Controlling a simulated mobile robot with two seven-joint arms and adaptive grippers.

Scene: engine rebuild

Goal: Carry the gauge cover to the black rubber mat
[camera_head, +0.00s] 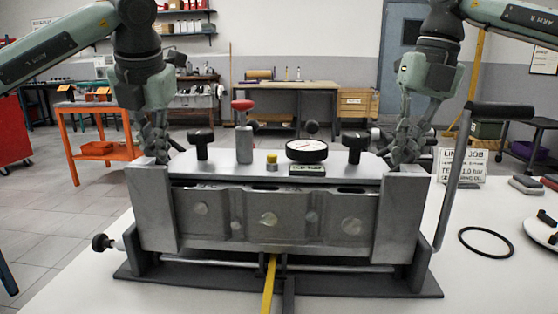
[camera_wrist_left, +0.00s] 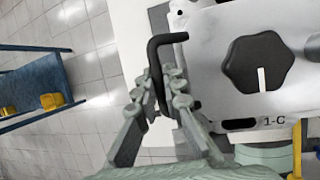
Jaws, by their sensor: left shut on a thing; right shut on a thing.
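The gauge cover (camera_head: 235,166) is a light grey plate with a round dial gauge (camera_head: 307,150), black knobs and a red-topped valve. It lies level over the metal engine block (camera_head: 270,218); I cannot tell whether it touches it. My left gripper (camera_head: 157,155) is shut on the black handle at the cover's left end; the left wrist view shows the fingers (camera_wrist_left: 160,92) around this handle (camera_wrist_left: 153,57). My right gripper (camera_head: 405,153) is shut at the cover's right end, its handle mostly hidden. A dark flat sheet (camera_head: 370,285) lies under the fixture; I cannot tell whether it is the rubber mat.
The white table (camera_head: 475,285) has free room at the right, with a black ring (camera_head: 486,242) on it. A printed sign (camera_head: 461,165) stands behind. A tall black-gripped lever (camera_head: 456,165) rises close to the right gripper. An orange cart (camera_head: 95,149) stands off left.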

